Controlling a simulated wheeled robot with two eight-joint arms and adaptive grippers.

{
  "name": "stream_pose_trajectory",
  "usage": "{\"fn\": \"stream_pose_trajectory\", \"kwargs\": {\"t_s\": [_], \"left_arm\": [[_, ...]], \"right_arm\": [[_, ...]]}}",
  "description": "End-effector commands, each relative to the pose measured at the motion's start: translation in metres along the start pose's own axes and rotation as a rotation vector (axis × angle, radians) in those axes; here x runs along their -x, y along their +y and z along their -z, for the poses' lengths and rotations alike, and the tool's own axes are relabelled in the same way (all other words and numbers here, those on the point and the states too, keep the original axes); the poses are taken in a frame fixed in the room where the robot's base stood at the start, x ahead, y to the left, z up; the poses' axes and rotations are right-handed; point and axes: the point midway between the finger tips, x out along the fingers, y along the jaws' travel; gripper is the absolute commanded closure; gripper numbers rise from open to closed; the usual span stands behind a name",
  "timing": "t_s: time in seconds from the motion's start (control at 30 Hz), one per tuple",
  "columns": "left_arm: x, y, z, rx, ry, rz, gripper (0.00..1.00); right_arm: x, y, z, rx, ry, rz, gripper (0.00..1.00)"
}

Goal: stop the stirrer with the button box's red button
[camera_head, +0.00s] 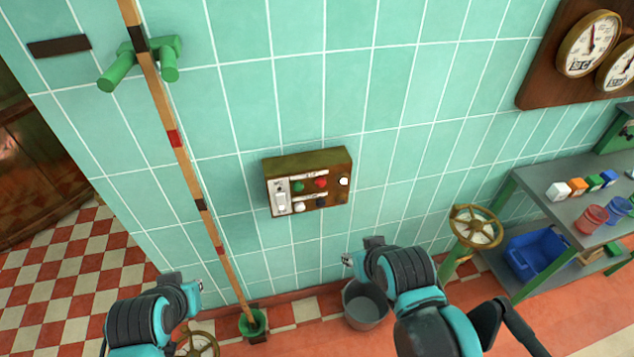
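The brown button box (307,162) is fixed to the tiled wall in the middle of the head view. Its red button (321,183) is in the upper row, between a green button (298,187) and a white one (343,181). A white and a dark button are below, and a pale switch plate is at the left. My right gripper (360,252) is below and right of the box, apart from it. My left gripper (183,285) is low and left of the box. Both look empty, but their fingers are too hidden to tell open from shut. The stirrer cannot be made out.
A striped pole (185,165) leans on green pegs (140,62) left of the box. A grey bucket (365,305) and a brass handwheel (475,227) are below right. A grey bench (560,205) holds small blocks and cups. The wall around the box is clear.

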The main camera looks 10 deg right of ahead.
Motion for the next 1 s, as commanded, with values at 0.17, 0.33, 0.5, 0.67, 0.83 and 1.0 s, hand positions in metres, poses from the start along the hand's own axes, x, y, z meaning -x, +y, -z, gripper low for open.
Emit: {"fn": "stream_pose_trajectory", "kwargs": {"t_s": [0.17, 0.33, 0.5, 0.67, 0.83, 1.0], "left_arm": [[-0.004, 0.012, 0.015, -0.025, 0.017, -0.014, 1.0], [-0.022, 0.064, 0.061, -0.109, 0.082, -0.068, 1.0], [-0.047, 0.157, 0.098, -0.211, 0.177, -0.163, 1.0], [-0.062, 0.245, 0.103, -0.286, 0.254, -0.26, 1.0], [-0.069, 0.305, 0.091, -0.332, 0.301, -0.335, 1.0], [-0.071, 0.325, 0.084, -0.346, 0.319, -0.363, 1.0]], "right_arm": [[0.003, 0.0, 0.003, 0.0, 0.0, 0.0, 0.6], [0.014, 0.0, 0.01, 0.0, 0.0, 0.0, 0.6], [0.026, 0.0, 0.019, 0.0, 0.0, 0.0, 0.6], [0.035, 0.0, 0.025, 0.0, 0.0, 0.0, 0.6], [0.04, 0.0, 0.029, 0.0, 0.0, 0.0, 0.6], [0.041, 0.0, 0.029, 0.0, 0.0, 0.0, 0.6]]}}
